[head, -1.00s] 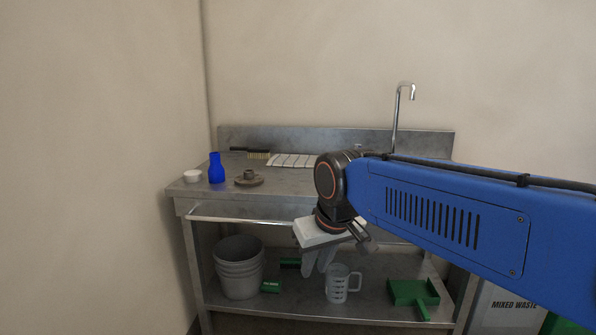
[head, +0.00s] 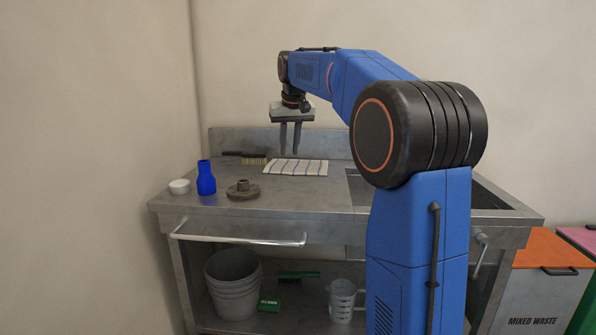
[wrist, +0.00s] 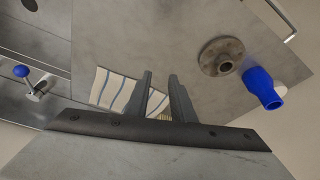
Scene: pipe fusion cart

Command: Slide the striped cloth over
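The striped cloth (head: 296,167) is white with dark stripes and lies flat on the metal bench top, near the back. It also shows in the wrist view (wrist: 113,92), partly hidden behind the fingers. My gripper (head: 290,153) hangs pointing down above the cloth's back part. Its two fingers are apart with nothing between them, as the wrist view (wrist: 160,77) also shows. The gripper appears to be clear of the cloth.
A brush (head: 252,159) lies left of the cloth by the backsplash. A sink basin (head: 488,196) is on the right. Bare bench top lies in front of the cloth.

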